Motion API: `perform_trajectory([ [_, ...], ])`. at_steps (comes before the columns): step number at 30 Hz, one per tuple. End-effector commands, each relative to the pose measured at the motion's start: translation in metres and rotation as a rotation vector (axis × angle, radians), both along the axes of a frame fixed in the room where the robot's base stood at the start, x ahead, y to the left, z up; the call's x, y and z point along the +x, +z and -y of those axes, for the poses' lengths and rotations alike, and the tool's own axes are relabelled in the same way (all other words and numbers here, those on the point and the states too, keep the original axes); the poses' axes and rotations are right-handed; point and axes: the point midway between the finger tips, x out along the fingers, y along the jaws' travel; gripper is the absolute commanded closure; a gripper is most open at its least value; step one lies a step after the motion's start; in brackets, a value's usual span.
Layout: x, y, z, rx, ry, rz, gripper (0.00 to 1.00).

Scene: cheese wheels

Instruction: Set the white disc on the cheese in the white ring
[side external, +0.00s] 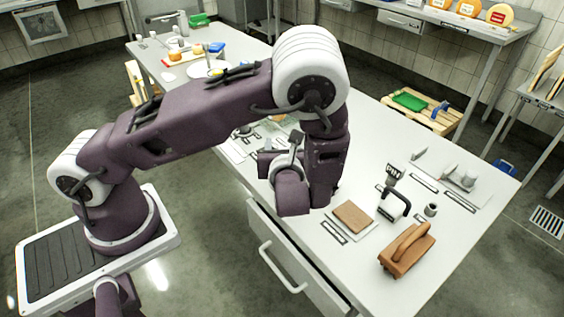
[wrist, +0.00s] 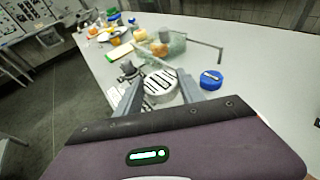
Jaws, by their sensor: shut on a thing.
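A white round disc (wrist: 160,82) with dark slots shows in the wrist view, between the two grey fingers of my gripper (wrist: 161,89). The gripper is shut on it. In the side external view, my arm hides the fingers and the disc. I cannot clearly make out the white ring or the cheese in it in either view; the held disc may cover part of them in the wrist view.
A blue round item (wrist: 211,80) lies right of the disc. Beyond are a clear greenish container (wrist: 176,46) and orange pieces (wrist: 158,50). A brown board (side external: 352,216), a wooden-handled block (side external: 406,251) and a dark-handled tool (side external: 393,206) occupy the near table (side external: 440,262).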

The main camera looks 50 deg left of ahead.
Motion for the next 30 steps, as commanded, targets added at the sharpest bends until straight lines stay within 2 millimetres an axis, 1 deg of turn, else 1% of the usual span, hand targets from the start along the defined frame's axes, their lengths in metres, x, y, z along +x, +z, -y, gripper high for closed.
perform_trajectory([
  [1, 0.001, 0.009, 0.001, -0.003, 0.0, 0.004, 0.94],
  [2, 0.002, 0.013, 0.003, -0.001, -0.001, 0.005, 0.94],
  [5, 0.015, 0.025, 0.019, 0.004, -0.007, 0.017, 0.94],
  [10, 0.046, 0.046, 0.068, 0.009, -0.007, 0.028, 0.94],
  [12, 0.054, 0.054, 0.086, 0.003, -0.004, 0.02, 0.94],
  [14, 0.059, 0.058, 0.097, 0.0, -0.001, 0.011, 0.94],
  [15, 0.06, 0.055, 0.102, 0.0, -0.001, 0.005, 0.94],
  [17, 0.061, 0.043, 0.104, 0.001, 0.001, -0.002, 0.94],
  [18, 0.06, 0.032, 0.104, 0.003, 0.001, -0.005, 0.94],
  [21, 0.06, 0.011, 0.104, 0.003, 0.001, -0.003, 0.94],
  [23, 0.061, 0.002, 0.104, 0.003, 0.0, -0.002, 0.94],
  [27, 0.06, -0.026, 0.104, 0.003, 0.0, -0.002, 0.94],
  [30, 0.06, -0.038, 0.104, 0.002, 0.0, -0.001, 0.94],
])
